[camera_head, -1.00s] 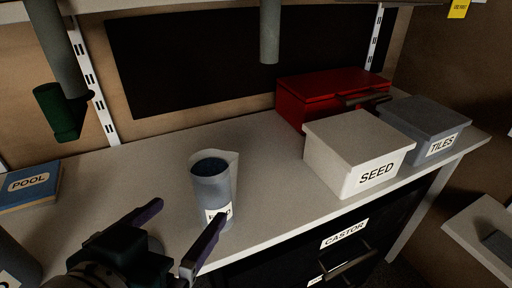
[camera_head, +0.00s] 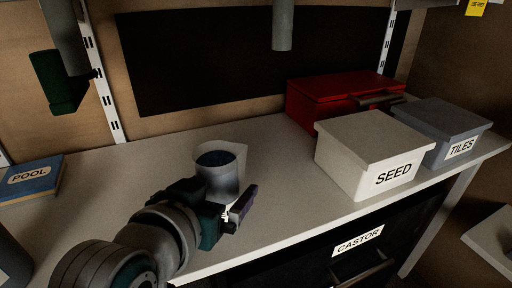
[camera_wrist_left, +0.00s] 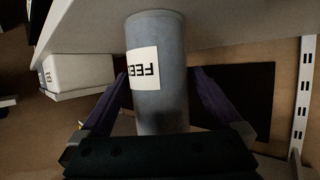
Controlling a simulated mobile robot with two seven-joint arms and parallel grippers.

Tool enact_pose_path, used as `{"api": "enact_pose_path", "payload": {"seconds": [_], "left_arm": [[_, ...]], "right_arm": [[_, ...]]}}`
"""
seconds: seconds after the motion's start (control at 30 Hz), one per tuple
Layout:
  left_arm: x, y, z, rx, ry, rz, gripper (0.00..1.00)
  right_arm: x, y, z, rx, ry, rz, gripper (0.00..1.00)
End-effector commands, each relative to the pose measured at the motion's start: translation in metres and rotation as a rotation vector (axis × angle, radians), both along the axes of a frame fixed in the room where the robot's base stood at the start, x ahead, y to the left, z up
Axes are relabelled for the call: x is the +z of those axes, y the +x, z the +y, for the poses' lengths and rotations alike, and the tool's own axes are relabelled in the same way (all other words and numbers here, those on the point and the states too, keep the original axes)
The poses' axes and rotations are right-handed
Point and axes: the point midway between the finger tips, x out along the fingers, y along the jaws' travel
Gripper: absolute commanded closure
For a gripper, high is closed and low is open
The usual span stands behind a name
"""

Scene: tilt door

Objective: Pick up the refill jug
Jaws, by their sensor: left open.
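The refill jug (camera_head: 219,170) stands upright on the bench near its front edge, grey with a pouring lip and dark blue contents. In the left wrist view the jug (camera_wrist_left: 172,100) appears upside down with a white label that seems to read FEED. My left gripper (camera_head: 226,198) is open at the jug. In the left wrist view its purple fingers (camera_wrist_left: 160,78) lie on either side of the jug, with a narrow gap visible beside at least one finger. In the head view the gripper body hides the lower jug. My right gripper is not in view.
A white SEED box (camera_head: 366,155), a grey TILES box (camera_head: 440,128) and a red box (camera_head: 335,98) stand on the right of the bench (camera_head: 285,170). A blue POOL book (camera_head: 30,180) lies at the left. A CASTOR drawer (camera_head: 365,265) is below. The bench behind the jug is clear.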

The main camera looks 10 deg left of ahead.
Motion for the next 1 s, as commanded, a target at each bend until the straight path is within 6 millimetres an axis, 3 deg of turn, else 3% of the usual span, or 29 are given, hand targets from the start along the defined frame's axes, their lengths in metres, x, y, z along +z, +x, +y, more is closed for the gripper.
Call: {"api": "enact_pose_path", "payload": {"seconds": [0.07, 0.9, 1.0], "left_arm": [[0.0004, -0.0003, -0.0001, 0.000, 0.000, 0.000, 0.00], [0.0003, -0.0005, 0.0000, 0.000, 0.000, 0.000, 0.94], [0.0003, -0.0005, 0.0000, 0.000, 0.000, 0.000, 1.00]], "right_arm": [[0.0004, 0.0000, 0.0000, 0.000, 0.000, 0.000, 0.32], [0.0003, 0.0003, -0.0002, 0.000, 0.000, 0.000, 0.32], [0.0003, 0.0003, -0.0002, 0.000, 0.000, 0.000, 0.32]]}}
